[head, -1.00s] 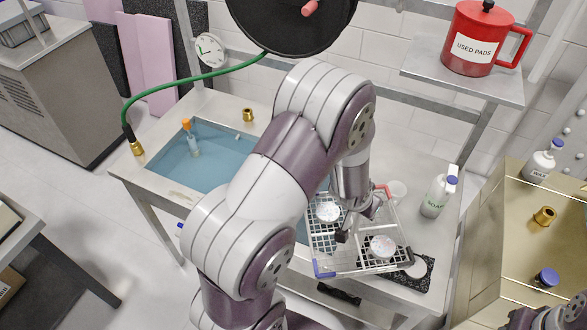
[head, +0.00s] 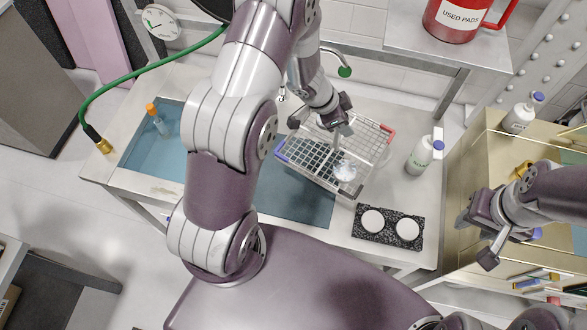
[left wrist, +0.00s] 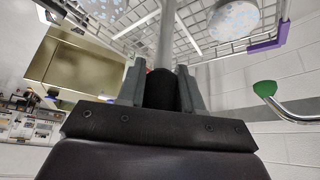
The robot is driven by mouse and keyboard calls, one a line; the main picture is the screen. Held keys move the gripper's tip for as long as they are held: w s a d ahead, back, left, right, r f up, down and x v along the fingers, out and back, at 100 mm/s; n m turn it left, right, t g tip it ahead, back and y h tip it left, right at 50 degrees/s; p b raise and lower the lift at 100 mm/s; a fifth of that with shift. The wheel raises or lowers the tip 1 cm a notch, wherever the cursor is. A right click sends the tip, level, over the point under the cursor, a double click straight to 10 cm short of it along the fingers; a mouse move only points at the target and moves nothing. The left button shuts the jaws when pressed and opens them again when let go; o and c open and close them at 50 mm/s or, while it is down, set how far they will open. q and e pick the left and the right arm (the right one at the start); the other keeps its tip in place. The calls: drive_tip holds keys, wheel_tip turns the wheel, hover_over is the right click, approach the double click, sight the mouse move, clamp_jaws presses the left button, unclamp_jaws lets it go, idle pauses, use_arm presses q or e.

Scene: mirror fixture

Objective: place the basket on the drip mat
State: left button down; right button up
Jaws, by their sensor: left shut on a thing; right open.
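The wire basket (head: 366,178), with blue and red corner pieces, hangs from my left gripper (head: 338,128) in the head view. It appears over the right end of the blue basin and the counter beside it. My left gripper is shut on its upright handle post, which stands between the fingers in the left wrist view (left wrist: 165,45). A speckled white disc (head: 345,170) lies in the basket; the left wrist view shows two. The black drip mat (head: 389,245), bearing two white discs, lies in front and to the right of the basket. My right gripper (head: 474,240) is open and empty.
A soap bottle (head: 420,157) stands right of the basket. A tap with a green tip (head: 345,72) is close behind it. The blue basin (head: 302,205) lies to the left. A shelf (head: 440,50) with a red pot (head: 458,18) overhangs the back right.

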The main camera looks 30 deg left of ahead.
sight(296, 156)
use_arm(q)
drive_tip(key=shift+s+a, duration=0.1)
drive_tip(key=shift+s, duration=0.1)
drive_tip(key=shift+m, duration=0.3)
drive_tip(key=s+a+f, duration=0.2)
drive_tip(key=a, duration=0.1)
drive_tip(key=s+a+f, duration=0.2)
drive_tip(key=s, duration=0.1)
drive_tip(key=s+a+f+b, duration=0.1)
drive_tip(key=s+a+f, duration=0.1)
drive_tip(key=a+f, duration=0.1)
drive_tip(key=shift+s+a, duration=0.2)
drive_tip(key=shift+a, duration=0.15)
drive_tip(key=shift+s+f, duration=0.1)
drive_tip(key=shift+f, duration=0.15)
wheel_tip(296, 156, down, 3)
drive_tip(key=shift+f, duration=0.3)
drive_tip(key=shift+f, duration=0.1)
drive_tip(key=c, duration=0.7)
unclamp_jaws()
drive_tip(key=shift+c, duration=0.2)
